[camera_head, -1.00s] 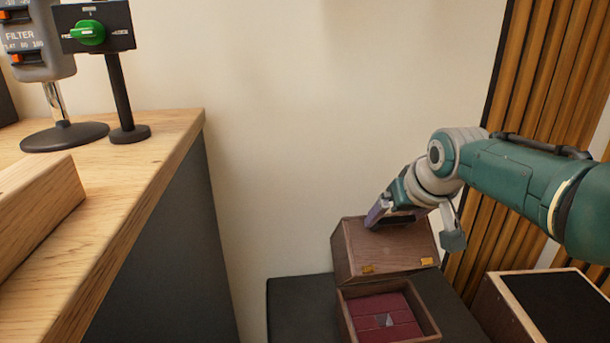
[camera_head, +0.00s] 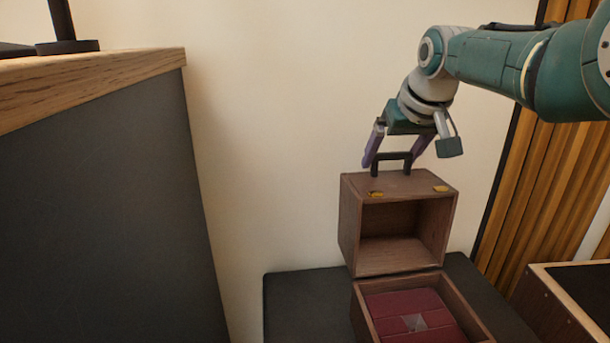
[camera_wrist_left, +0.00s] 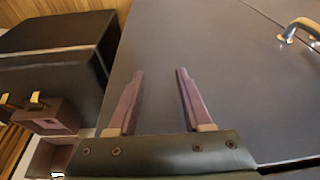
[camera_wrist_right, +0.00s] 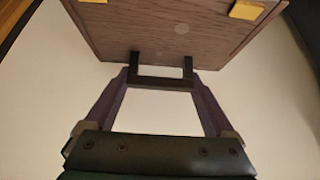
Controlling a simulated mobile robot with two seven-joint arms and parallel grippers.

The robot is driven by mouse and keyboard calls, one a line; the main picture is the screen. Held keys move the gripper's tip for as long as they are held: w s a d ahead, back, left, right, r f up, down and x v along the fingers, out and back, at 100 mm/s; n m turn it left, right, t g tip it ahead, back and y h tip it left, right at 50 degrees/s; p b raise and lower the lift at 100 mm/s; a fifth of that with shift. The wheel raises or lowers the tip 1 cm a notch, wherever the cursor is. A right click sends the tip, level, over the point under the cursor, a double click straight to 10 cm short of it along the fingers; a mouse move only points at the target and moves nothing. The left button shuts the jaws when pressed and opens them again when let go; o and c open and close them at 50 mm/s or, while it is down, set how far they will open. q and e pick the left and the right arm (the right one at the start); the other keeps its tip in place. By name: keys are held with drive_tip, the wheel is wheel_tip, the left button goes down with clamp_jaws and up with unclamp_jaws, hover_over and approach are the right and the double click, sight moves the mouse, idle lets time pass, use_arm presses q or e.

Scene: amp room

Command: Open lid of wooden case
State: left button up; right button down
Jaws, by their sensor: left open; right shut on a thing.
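The wooden case stands low in the head view; its base (camera_head: 367,318) holds dark red contents (camera_head: 412,308). The lid (camera_head: 350,232) stands up at the back of the base, with its hollow inside facing me and gold clasps (camera_head: 440,189) on its top edge. My right gripper (camera_head: 391,166) is shut on the black handle (camera_head: 393,156) on top of the lid; the handle (camera_wrist_right: 160,83) lies between its fingers in the right wrist view. My left gripper (camera_wrist_left: 160,72) is open and empty in the left wrist view, where the case (camera_wrist_left: 50,152) shows at lower left.
The case rests on a dark stand (camera_head: 300,300) near a pale wall. A wood-topped dark cabinet (camera_head: 110,170) fills the left. A wood-edged box with a black top (camera_head: 582,285) and a slatted wood panel (camera_head: 560,160) are at right.

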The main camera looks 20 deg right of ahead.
use_arm(q)
drive_tip(key=shift+s+b+x, duration=0.15)
drive_tip(key=shift+b+x, duration=0.25)
drive_tip(key=shift+x, duration=0.25)
drive_tip(key=shift+s+b+x, duration=0.15)
drive_tip(key=shift+b+x, duration=0.25)
drive_tip(key=shift+x, duration=0.25)
use_arm(e)
drive_tip(key=shift+w+d+f, duration=0.15)
drive_tip(key=shift+w+f, duration=0.1)
drive_tip(key=shift+w, duration=0.3)
use_arm(q)
drive_tip(key=shift+f, duration=0.1)
use_arm(e)
drive_tip(key=shift+c, duration=0.6)
unclamp_jaws()
drive_tip(key=shift+o, duration=0.6)
use_arm(q)
drive_tip(key=shift+w, duration=0.1)
use_arm(e)
drive_tip(key=shift+r, duration=0.1)
